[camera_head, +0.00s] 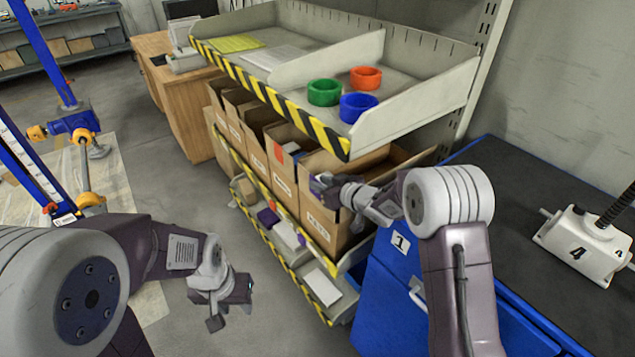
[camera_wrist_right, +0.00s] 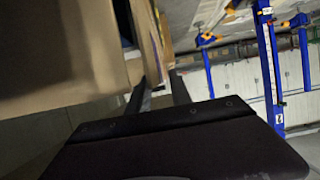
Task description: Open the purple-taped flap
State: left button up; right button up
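Several open cardboard boxes stand in a row on the middle shelf in the head view; the nearest box (camera_head: 325,217) is at the right end. My right gripper (camera_head: 322,187) is at the upper part of this box. In the right wrist view its two dark fingers (camera_wrist_right: 160,92) stand apart, with a cardboard edge (camera_wrist_right: 152,45) running down toward the gap between them. I cannot tell whether they touch it. No purple tape can be made out on a flap; the gripper hides part of the box. My left gripper (camera_head: 232,300) hangs over the floor, away from the boxes.
The upper shelf (camera_head: 430,100) with a striped edge overhangs the boxes and holds green, orange and blue rings.

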jog(key=shift+x, duration=1)
grip_shut()
dwell(0.7)
